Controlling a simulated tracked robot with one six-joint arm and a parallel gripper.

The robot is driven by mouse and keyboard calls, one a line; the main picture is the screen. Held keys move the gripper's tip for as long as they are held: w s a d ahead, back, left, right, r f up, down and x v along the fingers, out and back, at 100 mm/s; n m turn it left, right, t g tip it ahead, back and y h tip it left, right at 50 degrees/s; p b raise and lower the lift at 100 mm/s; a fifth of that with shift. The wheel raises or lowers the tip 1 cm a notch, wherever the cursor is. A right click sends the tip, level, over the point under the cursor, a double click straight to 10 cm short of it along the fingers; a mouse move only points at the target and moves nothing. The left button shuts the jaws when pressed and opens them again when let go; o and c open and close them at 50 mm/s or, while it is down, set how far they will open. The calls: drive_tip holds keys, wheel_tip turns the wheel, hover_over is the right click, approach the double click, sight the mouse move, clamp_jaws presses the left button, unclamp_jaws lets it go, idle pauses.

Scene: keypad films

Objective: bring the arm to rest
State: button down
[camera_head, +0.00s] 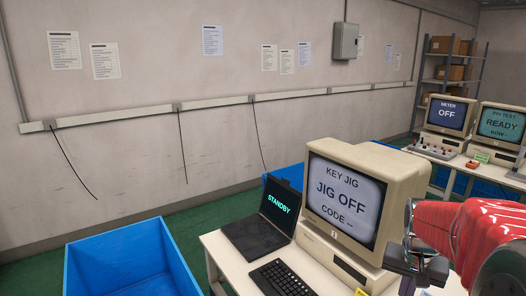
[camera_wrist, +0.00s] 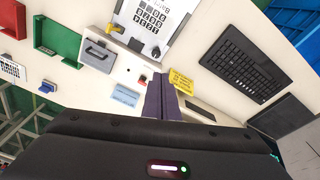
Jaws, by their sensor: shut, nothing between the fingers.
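My arm, in a red ribbed sleeve (camera_head: 465,232), shows at the lower right of the head view. Its dark wrist end stands in front of the right side of the KEY JIG monitor (camera_head: 345,205), whose screen reads JIG OFF. In the wrist view my gripper (camera_wrist: 161,82) shows as two purple fingers, shut together with nothing between them. They point over the white worktop (camera_wrist: 215,25), between a blue label (camera_wrist: 126,94) and a yellow label (camera_wrist: 181,80). The white keypad jig (camera_wrist: 172,20) with dark keys lies beyond the fingertips. The height over the worktop is hard to tell.
A laptop (camera_head: 279,207) reading STANDBY and a black keyboard (camera_head: 282,277) are left of the monitor. The wrist view shows a green tray (camera_wrist: 58,40), a red tray (camera_wrist: 14,18) and a grey handled object (camera_wrist: 98,55). A blue bin (camera_head: 130,262) stands on the floor.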

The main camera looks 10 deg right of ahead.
drive_tip(key=s+a+r+n+t, duration=0.1)
drive_tip(key=s+a, duration=0.3)
drive_tip(key=a, duration=0.4)
drive_tip(key=s+a+r+n+t+y, duration=0.1)
drive_tip(key=s+a+r+n, duration=0.3)
drive_tip(key=a, duration=0.4)
drive_tip(key=s+a+r+n+t, duration=0.2)
drive_tip(key=s+a, duration=0.1)
drive_tip(key=a, duration=0.5)
drive_tip(key=shift+s+r+n, duration=0.2)
drive_tip(key=shift+s+n, duration=0.2)
drive_tip(key=c, duration=2.5)
unclamp_jaws()
drive_tip(key=o, duration=0.6)
drive_tip(key=shift+o, duration=0.7)
drive_tip(key=shift+d, duration=0.1)
